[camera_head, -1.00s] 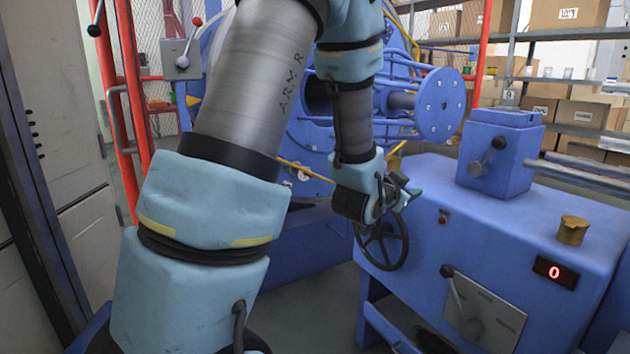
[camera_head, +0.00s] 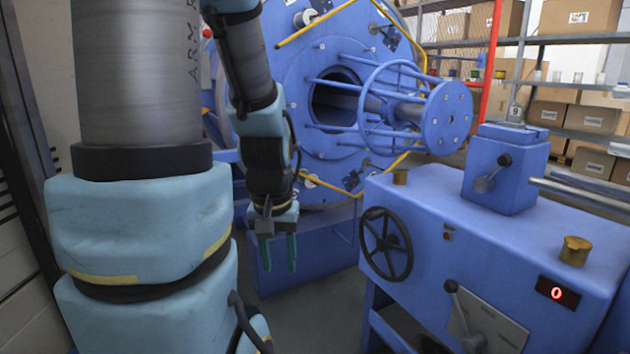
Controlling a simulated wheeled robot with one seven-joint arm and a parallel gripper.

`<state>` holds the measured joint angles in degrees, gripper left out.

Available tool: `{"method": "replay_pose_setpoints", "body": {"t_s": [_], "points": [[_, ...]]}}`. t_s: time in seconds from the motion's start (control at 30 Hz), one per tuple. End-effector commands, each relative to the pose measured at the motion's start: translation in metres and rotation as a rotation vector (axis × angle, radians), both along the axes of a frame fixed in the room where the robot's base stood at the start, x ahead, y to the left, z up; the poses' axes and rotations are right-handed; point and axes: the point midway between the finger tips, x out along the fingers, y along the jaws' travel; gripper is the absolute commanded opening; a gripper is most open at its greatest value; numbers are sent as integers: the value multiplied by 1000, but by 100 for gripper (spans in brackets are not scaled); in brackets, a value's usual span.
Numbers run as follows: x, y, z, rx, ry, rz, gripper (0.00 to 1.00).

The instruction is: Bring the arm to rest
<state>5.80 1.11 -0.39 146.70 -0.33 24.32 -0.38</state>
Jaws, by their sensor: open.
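My gripper (camera_head: 278,254) hangs at the end of my arm, left of the blue machine bench, with its two green fingers pointing down. The fingers are apart with nothing between them. It is clear of the black handwheel (camera_head: 386,243) on the bench's left side. My arm folds down from the top left of the picture, and its thick grey and light-blue links fill the left side.
The blue bench (camera_head: 475,250) carries levers, brass knobs and a red display (camera_head: 556,293) reading 0. Behind stands the large blue strander (camera_head: 330,60) with a round cage (camera_head: 445,117). Shelves with boxes (camera_head: 575,115) stand at the back right. Floor shows between gripper and bench.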

Motion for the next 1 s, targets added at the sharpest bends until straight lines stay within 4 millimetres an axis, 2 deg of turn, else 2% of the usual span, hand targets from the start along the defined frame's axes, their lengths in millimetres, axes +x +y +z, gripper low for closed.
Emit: {"method": "replay_pose_setpoints", "body": {"t_s": [0.03,0.17,0.3,0.43,0.6,1.0], "points": [[0,0,23,0,0,-1,44],[0,0,58,0,-1,-2,44],[0,0,101,0,-1,-3,44],[0,0,130,0,-1,-3,44],[0,0,148,0,-1,-3,44],[1,0,149,0,-1,-3,44]]}}
